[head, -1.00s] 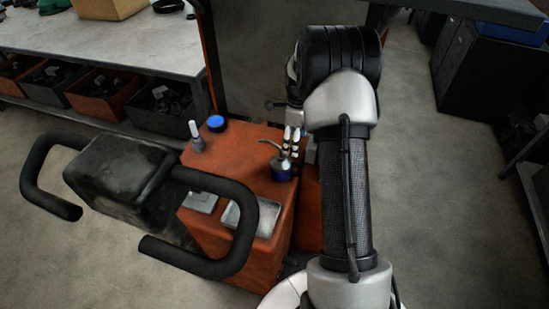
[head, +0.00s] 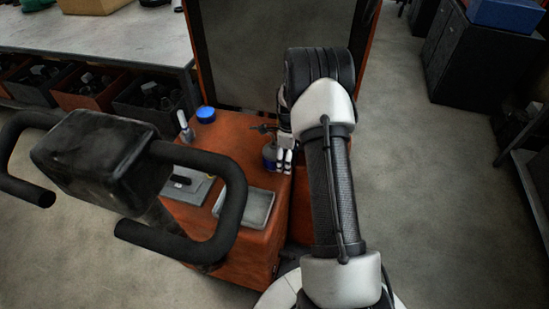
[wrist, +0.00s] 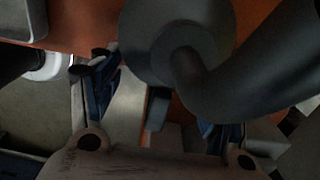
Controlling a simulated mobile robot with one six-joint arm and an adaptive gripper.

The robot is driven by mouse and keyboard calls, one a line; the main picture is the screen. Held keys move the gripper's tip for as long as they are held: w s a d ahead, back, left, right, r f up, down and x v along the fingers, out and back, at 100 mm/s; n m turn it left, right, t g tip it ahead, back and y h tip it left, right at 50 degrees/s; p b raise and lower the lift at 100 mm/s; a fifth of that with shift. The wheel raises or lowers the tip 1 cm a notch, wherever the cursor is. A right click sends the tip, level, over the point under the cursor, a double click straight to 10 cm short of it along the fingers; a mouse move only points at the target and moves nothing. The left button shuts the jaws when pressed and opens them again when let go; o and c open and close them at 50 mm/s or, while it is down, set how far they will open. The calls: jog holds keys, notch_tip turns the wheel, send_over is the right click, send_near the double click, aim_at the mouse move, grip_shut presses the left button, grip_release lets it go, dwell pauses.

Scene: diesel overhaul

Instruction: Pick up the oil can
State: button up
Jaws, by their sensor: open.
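I cannot tell whether a finger touches the can. The can's lower body is hidden in the wrist view.
A blue cap (head: 205,114) and a small grey bottle (head: 186,132) stand left of the can. A shallow grey tray (head: 246,208) lies nearer. The black tiller handle (head: 235,190) rises at the left front. A tall framed panel (head: 265,50) stands behind.

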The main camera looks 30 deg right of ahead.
jog(key=shift+f, duration=0.75)
jog(key=shift+c, duration=0.2)
grip_shut()
jog(key=shift+r, duration=0.1)
dwell(0.4)
